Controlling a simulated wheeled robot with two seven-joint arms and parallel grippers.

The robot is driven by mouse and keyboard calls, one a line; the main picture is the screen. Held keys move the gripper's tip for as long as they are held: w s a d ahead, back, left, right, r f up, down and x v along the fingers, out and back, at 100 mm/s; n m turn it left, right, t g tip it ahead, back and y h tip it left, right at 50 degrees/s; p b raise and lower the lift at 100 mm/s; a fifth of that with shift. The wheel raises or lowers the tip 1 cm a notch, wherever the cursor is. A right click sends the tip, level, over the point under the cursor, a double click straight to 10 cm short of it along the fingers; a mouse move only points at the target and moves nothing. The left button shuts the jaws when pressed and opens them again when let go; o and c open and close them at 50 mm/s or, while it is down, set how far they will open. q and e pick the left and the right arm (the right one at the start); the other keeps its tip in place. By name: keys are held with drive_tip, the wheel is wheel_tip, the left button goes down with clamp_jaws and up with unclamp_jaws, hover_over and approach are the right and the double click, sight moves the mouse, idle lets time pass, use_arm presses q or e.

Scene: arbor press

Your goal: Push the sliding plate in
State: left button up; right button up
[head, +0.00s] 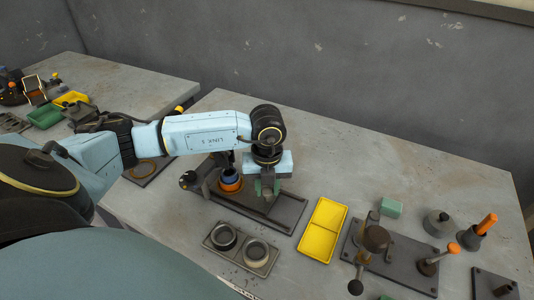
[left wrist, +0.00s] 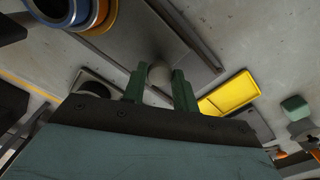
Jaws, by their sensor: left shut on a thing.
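The sliding plate (head: 284,213) is a dark flat plate in a long dark base with raised side rails, on the grey table at the middle of the head view. My left gripper (head: 267,189) is over it, pointing down. In the left wrist view, the green fingers of this gripper (left wrist: 158,88) are shut on a round grey knob (left wrist: 160,74) above the dark plate. An orange and blue ringed piece (head: 230,180) stands at the left part of the base, apart from the fingers; it also shows in the left wrist view (left wrist: 93,14). My arm hides part of the press. My right gripper is out of view.
A grey holder (head: 240,262) with two round cups lies in front of the base. A yellow tray (head: 322,230) is right of it. Farther right are a dark fixture (head: 410,263), a green block (head: 391,208) and orange-handled tools (head: 487,222). The table behind is clear.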

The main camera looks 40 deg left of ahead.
sight(252, 194)
use_arm(q)
drive_tip(key=shift+s+a, duration=0.25)
drive_tip(key=shift+a, duration=0.75)
drive_tip(key=shift+s+a, duration=0.25)
drive_tip(key=shift+a, duration=0.85)
drive_tip(key=o, duration=0.7)
drive_tip(key=shift+r, duration=0.1)
wheel_tip(252, 194, up, 7)
drive_tip(key=p, duration=0.5)
